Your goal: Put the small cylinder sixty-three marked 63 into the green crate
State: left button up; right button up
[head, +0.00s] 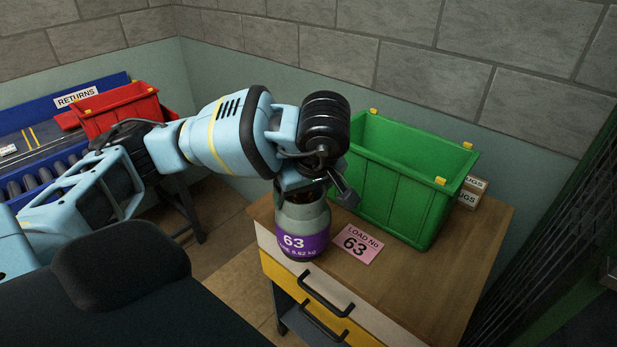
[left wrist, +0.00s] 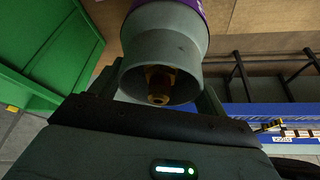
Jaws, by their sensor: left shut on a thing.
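The small cylinder marked 63 (head: 303,241) is grey with a purple label and stands upright at the front left edge of the wooden cabinet top. My left gripper (head: 308,190) is over its top and shut on its collar. In the left wrist view the cylinder (left wrist: 165,45) fills the upper middle, with a brass valve inside the collar between the fingers. I cannot tell whether its base touches the wood. The green crate (head: 402,185) stands behind and to the right of the cylinder, and its inside is mostly hidden. My right gripper is not in view.
A pink card reading LOAD NO 63 (head: 357,243) lies right of the cylinder. A red crate (head: 117,108) is on the blue returns conveyor at left. The cabinet top's right front (head: 440,285) is clear.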

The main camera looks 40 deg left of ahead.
pick_arm(q)
jog(key=shift+s+d+r, duration=0.2)
jog(key=shift+s, duration=0.25)
jog(key=shift+s+d+r, duration=0.15)
jog(key=shift+s, duration=0.25)
jog(key=shift+s+d, duration=0.15)
jog(key=shift+s, duration=0.3)
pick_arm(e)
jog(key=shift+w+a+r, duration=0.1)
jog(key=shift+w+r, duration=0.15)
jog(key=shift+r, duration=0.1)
